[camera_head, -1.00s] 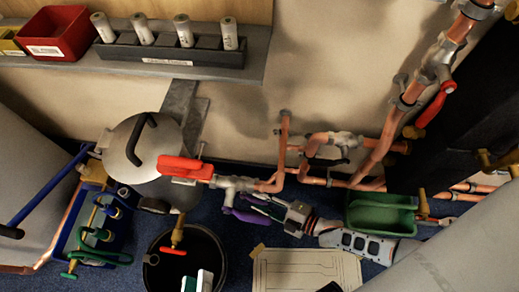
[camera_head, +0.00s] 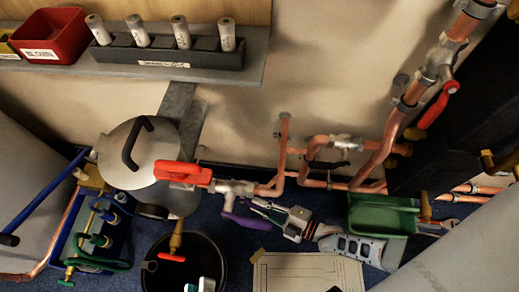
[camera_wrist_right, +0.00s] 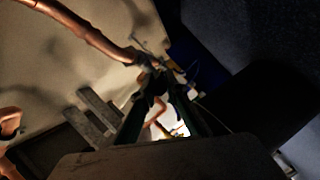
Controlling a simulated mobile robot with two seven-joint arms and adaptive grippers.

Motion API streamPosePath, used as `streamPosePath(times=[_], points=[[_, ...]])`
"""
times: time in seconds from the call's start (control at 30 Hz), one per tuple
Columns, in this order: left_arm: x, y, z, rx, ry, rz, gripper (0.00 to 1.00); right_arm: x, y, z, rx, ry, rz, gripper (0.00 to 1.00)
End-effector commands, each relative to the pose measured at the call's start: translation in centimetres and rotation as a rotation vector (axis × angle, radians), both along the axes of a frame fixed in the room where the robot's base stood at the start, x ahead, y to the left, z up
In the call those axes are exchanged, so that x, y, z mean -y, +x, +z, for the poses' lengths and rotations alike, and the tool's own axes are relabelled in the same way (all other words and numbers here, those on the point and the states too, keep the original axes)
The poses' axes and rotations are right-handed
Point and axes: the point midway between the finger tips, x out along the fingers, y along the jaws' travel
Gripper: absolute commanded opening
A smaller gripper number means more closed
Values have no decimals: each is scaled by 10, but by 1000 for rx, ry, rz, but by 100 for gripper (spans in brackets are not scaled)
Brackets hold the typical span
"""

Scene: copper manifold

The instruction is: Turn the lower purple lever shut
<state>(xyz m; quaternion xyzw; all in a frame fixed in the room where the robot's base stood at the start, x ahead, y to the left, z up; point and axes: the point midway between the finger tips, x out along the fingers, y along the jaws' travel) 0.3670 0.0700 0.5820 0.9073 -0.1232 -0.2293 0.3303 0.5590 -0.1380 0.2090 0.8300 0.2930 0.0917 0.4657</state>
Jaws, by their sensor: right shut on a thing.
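The purple lever (camera_head: 246,219) hangs from a grey valve body (camera_head: 235,187) on the lower copper pipe. It runs down and then right, toward my right gripper. My right gripper (camera_head: 262,208) comes in from the right and is shut on the purple lever, near its free end. In the right wrist view its dark fingers (camera_wrist_right: 156,80) converge near a copper pipe, and the lever itself is too dark to make out. Only the white and teal tips of my left gripper (camera_head: 199,285) show at the bottom edge, over the black bucket, and its opening is unclear.
A red-handled valve (camera_head: 183,173) sits just left of the grey valve. A green tray (camera_head: 381,214) is right of my right gripper. A black bucket (camera_head: 213,262) and a paper drawing (camera_head: 307,272) lie below. A second red lever (camera_head: 437,105) is upper right.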

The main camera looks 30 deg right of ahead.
Motion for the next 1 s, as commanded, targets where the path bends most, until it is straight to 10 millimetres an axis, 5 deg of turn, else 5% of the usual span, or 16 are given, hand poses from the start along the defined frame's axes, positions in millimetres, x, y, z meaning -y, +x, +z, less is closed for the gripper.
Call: streamPosePath(times=[0.47,0.5,0.53,1.0], points=[[4,1,3,-4,-37,16,21,0,0,-1,12,22,0,0],[4,1,3,-4,-37,16,21,1,-1,-1,12,22,0,20],[4,1,3,-4,-36,16,21,1,-1,-1,12,22,0,28],[2,1,0,-7,-28,18,21,6,-8,-1,10,22,-1,30]])
